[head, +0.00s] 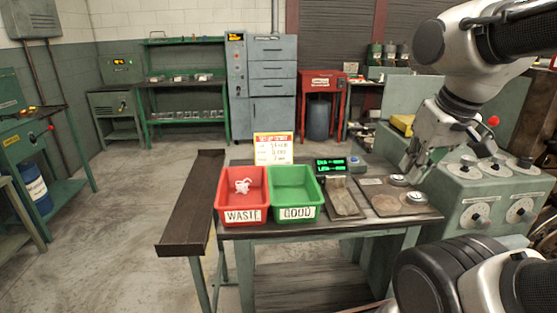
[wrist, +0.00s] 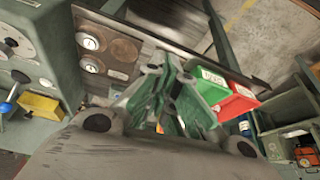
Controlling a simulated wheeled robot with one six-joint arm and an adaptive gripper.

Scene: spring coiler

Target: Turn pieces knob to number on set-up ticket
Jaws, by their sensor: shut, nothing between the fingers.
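The set-up ticket (head: 273,148), white with a red and yellow edge, stands behind the bins; its numbers are too small to read. The green-grey coiler (head: 455,205) at the right has several round dials with knobs, on top (head: 497,166) and on the front (head: 475,215). I cannot tell which is the pieces knob. In the wrist view a dial (wrist: 12,42) shows at the left edge. My gripper (head: 406,172) hangs beside the coiler's left side, apart from the dials as far as I can see. It is shut and empty; its fingers (wrist: 165,100) fill the wrist view's middle.
A red WASTE bin (head: 243,215) holding a pale tangled piece and a green GOOD bin (head: 296,213) stand on the bench. A lit display (head: 330,166) and a plate with gauges (head: 385,200) lie nearby. A red-balled lever (head: 493,121) rises behind the top dials.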

